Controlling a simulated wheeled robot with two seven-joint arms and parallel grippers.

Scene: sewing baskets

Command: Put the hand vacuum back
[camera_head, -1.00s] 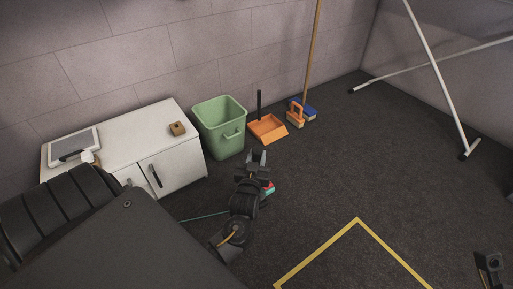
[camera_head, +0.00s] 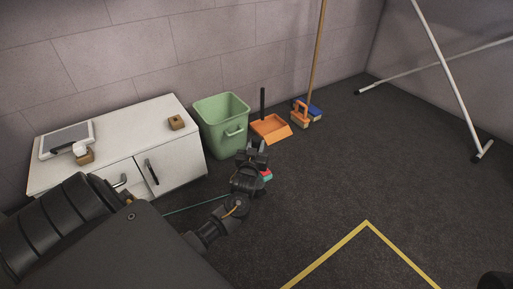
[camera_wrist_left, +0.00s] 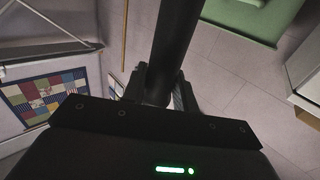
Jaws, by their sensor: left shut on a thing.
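My left gripper (camera_head: 256,150) is out over the floor in front of the green bin in the head view. In the left wrist view its fingers (camera_wrist_left: 160,85) are closed on a dark, round, tube-like part, which I take to be the hand vacuum (camera_wrist_left: 178,40). The tube runs up out of that picture, so its far end is hidden. In the head view the held thing is hard to separate from the black gripper. A small teal and red piece (camera_head: 266,175) shows beside the gripper; I cannot tell whether it is held. My right gripper is not in view.
A white cabinet (camera_head: 125,128) carries a grey tablet-like tray (camera_head: 67,138) and small wooden blocks (camera_head: 177,122). Beside it stand the green bin (camera_head: 222,125), an orange dustpan (camera_head: 270,128) and a broom (camera_head: 316,50). White rack legs (camera_head: 450,90) stand right. Floor near the yellow line (camera_head: 367,222) is clear.

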